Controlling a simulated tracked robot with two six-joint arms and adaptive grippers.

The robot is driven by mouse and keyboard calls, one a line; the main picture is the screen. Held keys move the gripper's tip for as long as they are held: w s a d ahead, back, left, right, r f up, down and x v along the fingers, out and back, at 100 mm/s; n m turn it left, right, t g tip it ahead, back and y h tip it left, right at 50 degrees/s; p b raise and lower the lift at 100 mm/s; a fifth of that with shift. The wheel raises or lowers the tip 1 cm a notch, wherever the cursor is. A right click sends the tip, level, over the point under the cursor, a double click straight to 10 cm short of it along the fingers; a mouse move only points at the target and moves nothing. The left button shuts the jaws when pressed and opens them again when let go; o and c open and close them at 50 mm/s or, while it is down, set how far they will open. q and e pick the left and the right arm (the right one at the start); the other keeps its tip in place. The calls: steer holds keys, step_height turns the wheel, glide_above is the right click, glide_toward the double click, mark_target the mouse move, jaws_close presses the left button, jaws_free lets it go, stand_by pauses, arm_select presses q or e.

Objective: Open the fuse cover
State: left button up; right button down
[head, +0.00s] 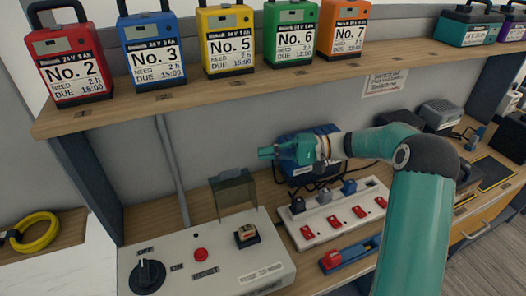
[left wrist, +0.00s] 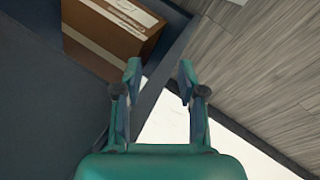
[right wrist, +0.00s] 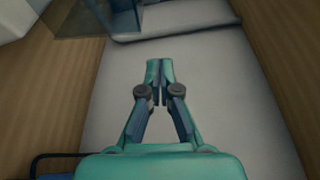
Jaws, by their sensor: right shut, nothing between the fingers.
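The fuse cover (head: 234,192) is a dark see-through flap that stands upright at the back of the pale control panel (head: 215,262). A small dark fuse block (head: 247,235) shows uncovered in front of it. My right gripper (head: 264,153) is shut and empty, above and to the right of the cover and apart from it, pointing left. In the right wrist view its fingertips (right wrist: 159,68) are together, and a see-through panel that looks like the cover (right wrist: 85,18) shows at the top left. My left gripper (left wrist: 159,68) is open and empty, outside the head view.
A shelf (head: 300,88) with several numbered batteries runs above my right gripper. A blue box (head: 308,170) stands close behind it, and a white power strip (head: 338,212) lies below. A cardboard box (left wrist: 113,27) shows near my left gripper.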

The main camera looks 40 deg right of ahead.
mark_target(249, 175)
steer(key=a+p, duration=0.1)
steer(key=a, duration=0.2)
steer(key=a+p, duration=0.1)
steer(key=a, duration=0.2)
steer(key=shift+w+a+r+p, duration=0.2)
steer(key=shift+a+p, duration=0.1)
steer(key=shift+a, duration=0.05)
steer(key=shift+s+a, duration=0.1)
steer(key=shift+s, duration=0.2)
steer(key=shift+f, duration=0.15)
steer(key=s+b, duration=0.1)
steer(key=b, duration=0.2)
steer(key=s+n+b, duration=0.1)
steer(key=b, duration=0.2)
steer(key=shift+a+r+n+t+b, duration=0.2)
steer(key=shift+a+n+t+b, duration=0.1)
steer(key=shift+t, duration=0.1)
steer(key=shift+s+r, duration=0.2)
steer(key=shift+r, duration=0.2)
